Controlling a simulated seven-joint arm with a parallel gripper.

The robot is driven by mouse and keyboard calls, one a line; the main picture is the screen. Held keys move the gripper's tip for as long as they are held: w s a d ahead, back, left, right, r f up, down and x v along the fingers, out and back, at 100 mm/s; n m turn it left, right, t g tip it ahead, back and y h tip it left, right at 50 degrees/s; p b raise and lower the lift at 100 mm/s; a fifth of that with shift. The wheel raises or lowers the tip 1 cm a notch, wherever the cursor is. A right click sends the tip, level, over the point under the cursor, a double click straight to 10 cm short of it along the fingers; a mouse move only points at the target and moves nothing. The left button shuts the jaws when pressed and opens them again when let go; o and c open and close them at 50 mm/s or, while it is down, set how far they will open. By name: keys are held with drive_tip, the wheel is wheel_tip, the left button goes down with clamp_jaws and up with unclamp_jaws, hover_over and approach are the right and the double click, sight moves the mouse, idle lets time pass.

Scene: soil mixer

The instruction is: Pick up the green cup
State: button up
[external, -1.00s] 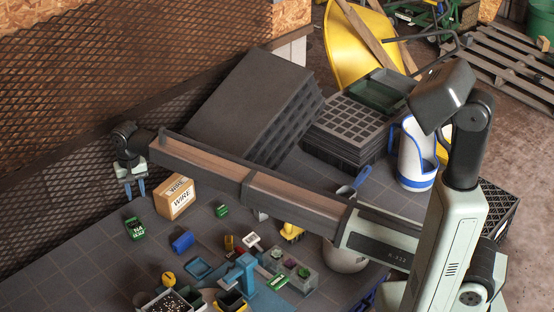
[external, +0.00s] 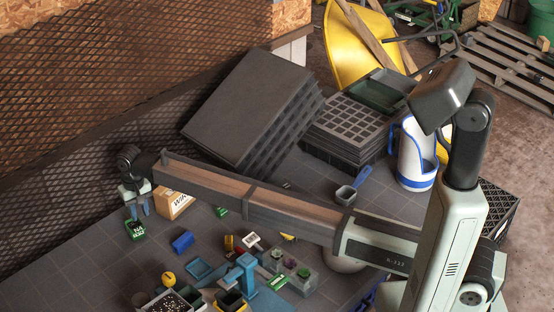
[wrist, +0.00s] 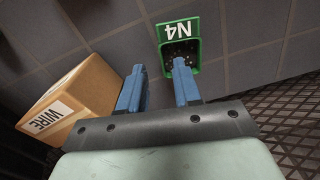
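A small green cup (external: 135,230) with a white label stands on the grey tiled table near the mesh wall. In the wrist view the cup (wrist: 202,50) shows its "N4" label and a dark inside with small bits in it. My gripper (external: 139,214) is just above the cup, fingers pointing down. In the wrist view my gripper (wrist: 159,66) has its two blue fingers apart with nothing between them. The right finger overlaps the cup's opening in the picture; the left finger is left of the cup. I cannot tell if they touch it.
A cardboard "WIRE" box (external: 176,203) stands close to the right of my gripper; it shows in the wrist view (wrist: 75,98). A second small green item (external: 221,211) is partly hidden by my arm. A blue block (external: 182,242) lies farther forward.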

sight(141, 223)
drive_tip(key=shift+s+a+f, duration=0.15)
drive_tip(key=shift+f, duration=2.6)
clamp_jaws()
